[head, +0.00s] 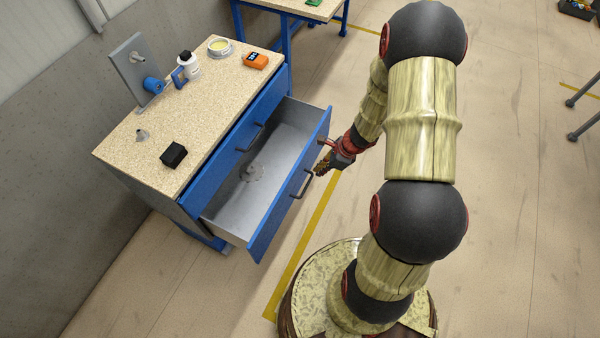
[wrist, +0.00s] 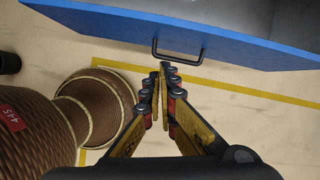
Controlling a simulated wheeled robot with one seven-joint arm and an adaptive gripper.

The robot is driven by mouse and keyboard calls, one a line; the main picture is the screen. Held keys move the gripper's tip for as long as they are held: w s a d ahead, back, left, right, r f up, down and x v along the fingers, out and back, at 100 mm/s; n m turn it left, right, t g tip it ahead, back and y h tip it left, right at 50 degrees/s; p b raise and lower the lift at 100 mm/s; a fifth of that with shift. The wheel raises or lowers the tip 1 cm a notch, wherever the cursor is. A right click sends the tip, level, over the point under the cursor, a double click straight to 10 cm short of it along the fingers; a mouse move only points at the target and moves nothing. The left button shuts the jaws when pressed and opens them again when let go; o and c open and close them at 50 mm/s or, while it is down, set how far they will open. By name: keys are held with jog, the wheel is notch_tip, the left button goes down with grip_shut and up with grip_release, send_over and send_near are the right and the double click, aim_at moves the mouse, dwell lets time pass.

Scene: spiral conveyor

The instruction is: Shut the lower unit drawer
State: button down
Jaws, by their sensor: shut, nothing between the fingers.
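The lower unit drawer (head: 291,184) is blue-fronted with a grey metal inside and stands pulled far out of the blue unit. A clear object lies on its floor. Its dark bar handle (head: 302,186) is on the front face, and the handle also shows in the wrist view (wrist: 177,52). My gripper (head: 322,171) is in front of the drawer face, close to the handle. In the wrist view my gripper (wrist: 163,68) has its fingers together and empty, with the tips just below the handle. I cannot tell whether they touch it.
The upper drawer (head: 262,118) is shut. On the worktop (head: 205,110) stand a black box (head: 174,155), an orange meter (head: 255,61), a white bottle (head: 189,66) and a grey plate with a blue fitting (head: 134,70). Another blue bench stands behind. Floor before the drawer is open.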

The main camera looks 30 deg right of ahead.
jog(key=w+a+f+m+b, duration=0.2)
jog(key=w+f+b, duration=0.2)
jog(key=w+f, duration=0.3)
jog(key=shift+w+a+f+m+t+h, duration=0.2)
jog(key=shift+w+f+m+t+h, duration=0.15)
jog(key=shift+f, duration=0.7)
jog(key=w+a+p, duration=0.7)
jog(key=w+a, duration=0.4)
jog(key=w, duration=0.4)
